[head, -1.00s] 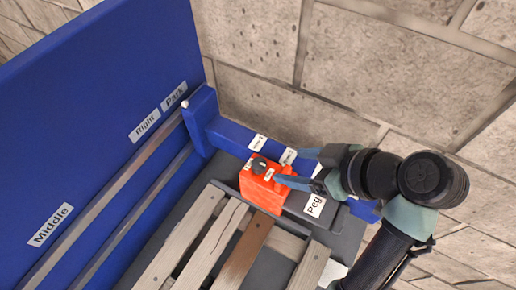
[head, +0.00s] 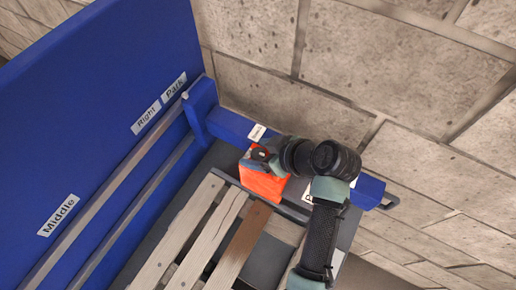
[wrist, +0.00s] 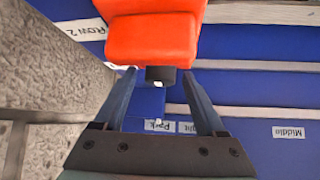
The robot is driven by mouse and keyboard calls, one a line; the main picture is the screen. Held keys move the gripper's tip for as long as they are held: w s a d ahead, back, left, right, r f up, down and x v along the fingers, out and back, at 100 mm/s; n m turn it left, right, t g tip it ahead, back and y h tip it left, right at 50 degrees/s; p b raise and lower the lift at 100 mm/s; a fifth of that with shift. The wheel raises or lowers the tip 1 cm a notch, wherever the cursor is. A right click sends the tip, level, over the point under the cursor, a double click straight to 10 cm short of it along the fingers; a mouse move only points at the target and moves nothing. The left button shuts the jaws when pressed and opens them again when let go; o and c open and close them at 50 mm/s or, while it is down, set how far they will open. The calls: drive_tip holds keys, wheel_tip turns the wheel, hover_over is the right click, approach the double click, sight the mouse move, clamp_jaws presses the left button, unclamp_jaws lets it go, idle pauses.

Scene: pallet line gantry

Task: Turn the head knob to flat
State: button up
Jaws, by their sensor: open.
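The head is an orange-red block (head: 262,185) on the blue gantry beam. Its dark round knob (head: 260,154) is on the upper side, partly covered by my gripper (head: 268,152) in the head view. In the wrist view the orange-red block (wrist: 152,38) fills the top centre, with the dark knob (wrist: 160,74) sticking out of it, a small white mark on it. My gripper (wrist: 160,76) is open, one finger on each side of the knob, with gaps visible. The labels around the knob are mostly hidden, so its setting cannot be read.
Wooden pallet slats (head: 205,235) lie below and in front of the head. A tall blue panel (head: 95,100) with Middle, Right and Park labels stands at left. A stone wall (head: 400,110) is close behind the beam.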

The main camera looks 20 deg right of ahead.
drive_tip(key=shift+c, duration=0.3)
clamp_jaws()
